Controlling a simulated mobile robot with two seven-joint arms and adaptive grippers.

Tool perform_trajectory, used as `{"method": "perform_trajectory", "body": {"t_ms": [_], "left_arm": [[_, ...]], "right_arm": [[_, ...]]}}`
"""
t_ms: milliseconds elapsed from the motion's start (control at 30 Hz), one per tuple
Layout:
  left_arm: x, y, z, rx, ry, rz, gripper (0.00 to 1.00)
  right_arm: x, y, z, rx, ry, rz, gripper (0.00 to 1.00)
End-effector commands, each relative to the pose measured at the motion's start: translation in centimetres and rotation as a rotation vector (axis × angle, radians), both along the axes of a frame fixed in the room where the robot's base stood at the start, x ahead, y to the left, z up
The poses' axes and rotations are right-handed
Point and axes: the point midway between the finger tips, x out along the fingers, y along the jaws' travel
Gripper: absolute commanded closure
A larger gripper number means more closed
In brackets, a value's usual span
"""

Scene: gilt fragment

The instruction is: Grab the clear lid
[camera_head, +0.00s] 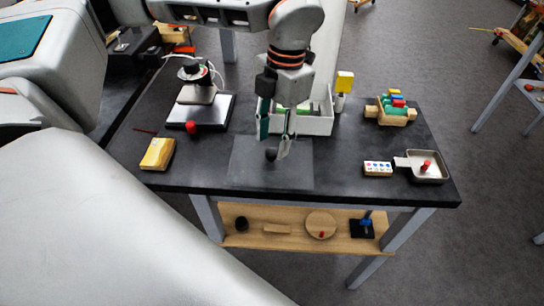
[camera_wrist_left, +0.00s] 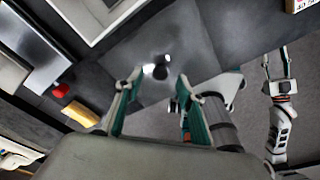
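The clear lid shows mainly by its dark round knob (camera_head: 271,154); its see-through edges are hard to make out. It appears over a grey square mat (camera_head: 243,172) near the table's front edge. In the left wrist view the knob (camera_wrist_left: 162,72) has bright glints around it. My left gripper (camera_head: 275,148) points down over the mat, close to the knob in the picture. Its fingers (camera_wrist_left: 154,118) are spread and empty, with the knob ahead of them. My right gripper (camera_wrist_left: 277,60) shows small at the right of the left wrist view, its fingers apart.
A white bin (camera_head: 318,125) stands just behind the left gripper. A device on a plate (camera_head: 213,108) and a red knob (camera_head: 191,127) are left, with a yellow block (camera_head: 157,154). A metal pan (camera_head: 428,172) and a wooden block set (camera_head: 391,112) are right.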

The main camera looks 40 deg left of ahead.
Motion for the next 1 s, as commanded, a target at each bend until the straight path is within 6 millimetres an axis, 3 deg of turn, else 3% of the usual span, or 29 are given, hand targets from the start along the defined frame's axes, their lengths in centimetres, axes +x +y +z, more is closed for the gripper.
{"method": "perform_trajectory", "body": {"t_ms": [167,400,433,567,600,1000], "left_arm": [[-0.5,0.0,-2.7,0.0,0.004,0.0,0.61],[-0.5,0.0,-2.9,-0.001,0.001,-0.001,0.61],[-0.5,0.0,-2.9,-0.001,0.001,-0.001,0.64],[-0.4,0.0,-2.9,-0.001,0.001,-0.001,0.98],[-0.4,0.0,-2.9,-0.001,0.001,-0.001,1.0],[-0.4,0.0,-2.5,-0.001,0.0,0.0,1.0]], "right_arm": [[-0.2,-0.1,-0.5,-0.005,0.005,0.0,0.6],[0.0,-0.2,-0.2,-0.005,-0.001,0.0,0.6],[0.1,-0.2,-0.2,-0.005,-0.002,-0.001,0.6],[0.3,-0.2,0.0,-0.005,-0.007,0.0,0.6],[0.5,-0.2,0.0,-0.005,-0.008,-0.001,0.6],[0.7,-0.1,0.3,-0.004,-0.014,-0.001,0.6]]}}
